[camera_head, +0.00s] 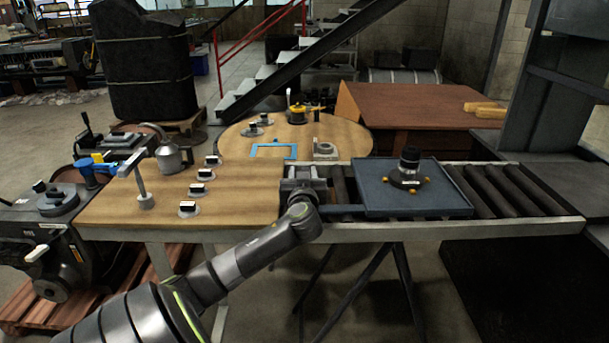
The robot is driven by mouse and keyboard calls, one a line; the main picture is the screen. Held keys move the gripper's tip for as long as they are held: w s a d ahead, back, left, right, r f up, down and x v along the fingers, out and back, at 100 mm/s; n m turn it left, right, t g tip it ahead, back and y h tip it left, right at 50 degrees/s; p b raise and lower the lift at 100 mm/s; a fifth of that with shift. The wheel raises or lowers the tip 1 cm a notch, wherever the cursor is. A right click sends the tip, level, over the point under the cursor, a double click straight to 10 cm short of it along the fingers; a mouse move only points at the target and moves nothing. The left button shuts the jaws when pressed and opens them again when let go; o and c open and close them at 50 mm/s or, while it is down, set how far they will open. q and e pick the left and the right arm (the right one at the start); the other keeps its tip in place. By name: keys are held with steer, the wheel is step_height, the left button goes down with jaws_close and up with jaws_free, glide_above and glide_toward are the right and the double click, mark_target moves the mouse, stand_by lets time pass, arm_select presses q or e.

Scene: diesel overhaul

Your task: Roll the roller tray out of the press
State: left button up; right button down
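The roller tray (440,203) is a flat blue-grey tray on the roller conveyor (500,190). A dark cylindrical part (409,167) with orange knobs stands upright on it. The press (565,90) is the dark frame at the right; the tray lies to the left of it, with bare rollers between them. My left gripper (304,172) is over the left end of the conveyor, close to the tray's left side. Its fingers are small and dark here, so I cannot tell whether they are open or touch the tray. My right gripper is out of view.
A wooden table (125,208) with several small black-and-white knobs (205,174) and a metal stand (143,190) lies left of the conveyor. A round table (345,138) holds a blue frame (274,151). A brown bench (420,105) stands behind the conveyor.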

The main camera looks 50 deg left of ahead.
arm_select(q)
steer(key=shift+d, duration=0.15)
steer(key=shift+s+d, duration=0.15)
steer(key=shift+d, duration=0.1)
steer(key=b+v, duration=0.1)
steer(key=v, duration=1.5)
steer(key=shift+s+b, duration=0.35)
steer(key=shift+b, duration=0.05)
steer(key=shift+d, duration=0.15)
